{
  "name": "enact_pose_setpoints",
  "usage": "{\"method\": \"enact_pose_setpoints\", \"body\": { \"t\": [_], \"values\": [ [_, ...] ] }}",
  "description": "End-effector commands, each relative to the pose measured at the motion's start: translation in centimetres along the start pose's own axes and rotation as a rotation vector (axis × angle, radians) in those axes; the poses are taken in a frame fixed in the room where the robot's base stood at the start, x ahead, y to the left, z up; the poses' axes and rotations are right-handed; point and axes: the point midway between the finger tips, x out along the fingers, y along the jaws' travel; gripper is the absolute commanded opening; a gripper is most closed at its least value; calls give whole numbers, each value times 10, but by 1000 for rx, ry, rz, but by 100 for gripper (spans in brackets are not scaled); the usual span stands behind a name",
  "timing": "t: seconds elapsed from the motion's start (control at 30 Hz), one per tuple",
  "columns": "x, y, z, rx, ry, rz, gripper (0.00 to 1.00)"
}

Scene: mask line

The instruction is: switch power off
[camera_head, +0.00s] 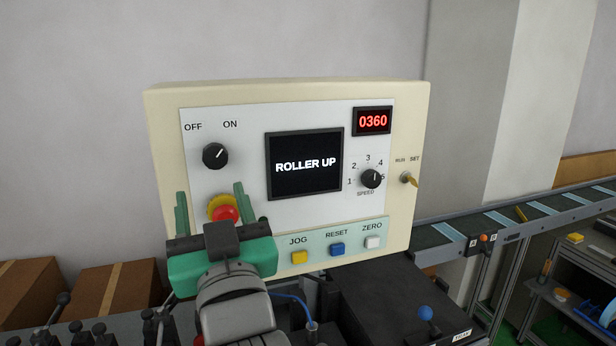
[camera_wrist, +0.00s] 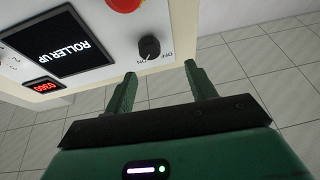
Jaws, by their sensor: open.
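The black power knob (camera_head: 214,156) is on the upper left of the control panel (camera_head: 230,115), under the OFF and ON labels. Its white mark points up and right, towards ON. It also shows in the wrist view (camera_wrist: 149,47), just beyond the fingertips and nearly in line with the gap between them. My gripper (camera_head: 211,190) is open and empty, with green fingers pointing up below the knob in the head view. In the wrist view my gripper (camera_wrist: 160,70) is apart from the knob. The screen (camera_head: 304,165) reads ROLLER UP.
A red emergency button (camera_head: 225,214) on a yellow collar sits between my fingers in the head view, low on the panel. JOG (camera_head: 299,257), RESET (camera_head: 337,249) and ZERO (camera_head: 373,242) buttons line the bottom. The speed knob (camera_head: 371,178) and RUN/SET switch (camera_head: 408,179) are at right.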

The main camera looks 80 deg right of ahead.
Motion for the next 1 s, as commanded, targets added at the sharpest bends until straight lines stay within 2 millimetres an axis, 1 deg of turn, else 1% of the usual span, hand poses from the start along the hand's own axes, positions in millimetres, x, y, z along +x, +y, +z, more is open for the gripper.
{"method": "enact_pose_setpoints", "body": {
  "t": [0.03, 0.1, 0.2, 0.27, 0.5, 0.6, 0.7, 0.8, 1.0],
  "values": [
    [1, 6, 5, -8, -4, 14, 56],
    [3, 11, 7, -13, -7, 24, 56],
    [5, 11, 6, -13, -7, 25, 56],
    [10, 11, 4, -13, -7, 25, 56],
    [55, 12, 3, -12, -7, 24, 56],
    [70, 12, 4, -12, -7, 23, 56],
    [78, 12, 5, -12, -7, 23, 56],
    [82, 12, 5, -12, -6, 23, 56],
    [82, 12, 6, -12, -6, 22, 56]
  ]
}}
